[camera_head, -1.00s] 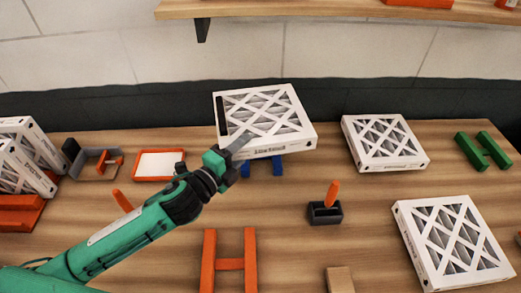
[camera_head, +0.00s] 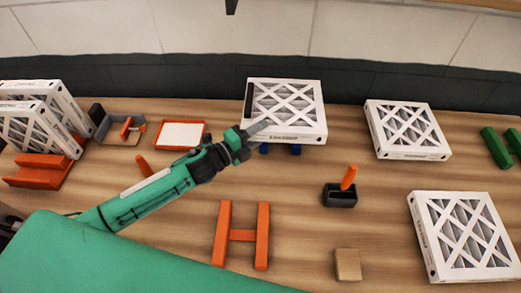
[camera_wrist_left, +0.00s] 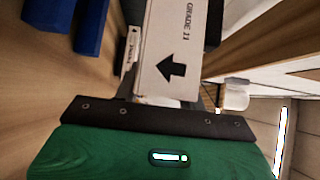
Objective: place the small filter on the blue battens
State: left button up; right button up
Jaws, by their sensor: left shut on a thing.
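My left gripper (camera_head: 243,137) is shut on the near left edge of a white-framed filter (camera_head: 290,108) with a criss-cross face. The filter lies roughly flat at the back middle of the table, over the blue battens (camera_head: 296,150). Only the battens' front ends show below it in the head view. In the left wrist view the filter's white side (camera_wrist_left: 172,45) reads "GRADE 11" with a black arrow, between the jaws (camera_wrist_left: 160,104). There the blue battens (camera_wrist_left: 90,25) show at upper left, apart from the filter's side. My right gripper is not in view.
Flat filters lie at back right (camera_head: 405,128) and front right (camera_head: 463,238). Two filters (camera_head: 35,130) lean in an orange rack (camera_head: 38,172) at left. Green battens (camera_head: 497,147), orange battens (camera_head: 241,236), a dark holder (camera_head: 340,197) and a tan block (camera_head: 348,265) stand around.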

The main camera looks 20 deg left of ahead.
pick_arm(q)
notch_tip(320, 180, down, 9)
jog(key=shift+r+p, duration=0.2)
jog(key=shift+p, duration=0.3)
jog(key=shift+f, duration=0.45)
jog(key=shift+f, duration=0.1)
jog(key=o, duration=1)
